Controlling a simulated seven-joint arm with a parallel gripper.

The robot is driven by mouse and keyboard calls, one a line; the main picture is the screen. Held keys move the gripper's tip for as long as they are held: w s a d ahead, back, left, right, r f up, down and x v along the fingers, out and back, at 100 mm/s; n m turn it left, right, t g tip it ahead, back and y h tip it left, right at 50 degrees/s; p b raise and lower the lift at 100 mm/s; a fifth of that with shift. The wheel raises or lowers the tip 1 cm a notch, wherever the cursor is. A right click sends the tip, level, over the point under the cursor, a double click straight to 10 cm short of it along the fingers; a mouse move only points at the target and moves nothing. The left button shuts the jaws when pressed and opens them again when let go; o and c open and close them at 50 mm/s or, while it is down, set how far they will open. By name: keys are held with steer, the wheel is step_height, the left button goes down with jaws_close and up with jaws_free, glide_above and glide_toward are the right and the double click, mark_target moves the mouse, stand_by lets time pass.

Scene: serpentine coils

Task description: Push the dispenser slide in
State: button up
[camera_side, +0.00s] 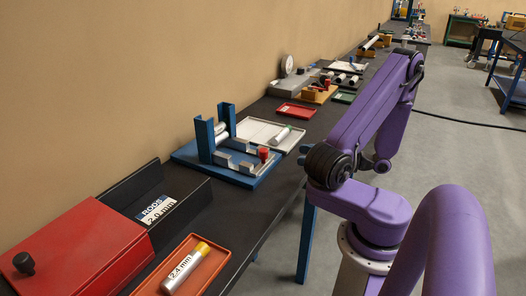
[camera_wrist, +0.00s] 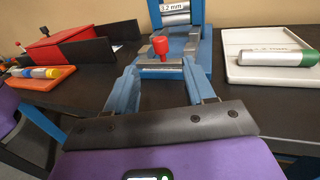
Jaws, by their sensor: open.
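The dispenser is a blue frame with two uprights on a blue base (camera_side: 246,180), also in the wrist view (camera_wrist: 206,47). A red knob (camera_side: 264,154) stands upright at its front end, on a grey metal slide between grey blocks; the knob also shows in the wrist view (camera_wrist: 160,44). A silver rod marked 3.2 mm (camera_wrist: 176,18) lies between the uprights. My gripper (camera_wrist: 160,78) is open and empty, its blue fingers pointing at the slide's front end with the knob centred beyond them. In the side view my gripper (camera_side: 303,150) is apart from the dispenser, off its front edge.
A pale tray (camera_side: 243,131) with a green-capped cylinder (camera_side: 282,135) stands beside the dispenser. On the other side are an orange tray (camera_side: 222,270) with a yellow-capped 2.4 mm cylinder, a black bin (camera_side: 180,190) and a red box (camera_side: 75,250). The table's front edge runs below my gripper.

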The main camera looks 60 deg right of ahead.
mark_target(263, 149)
steer(key=x, duration=1.3)
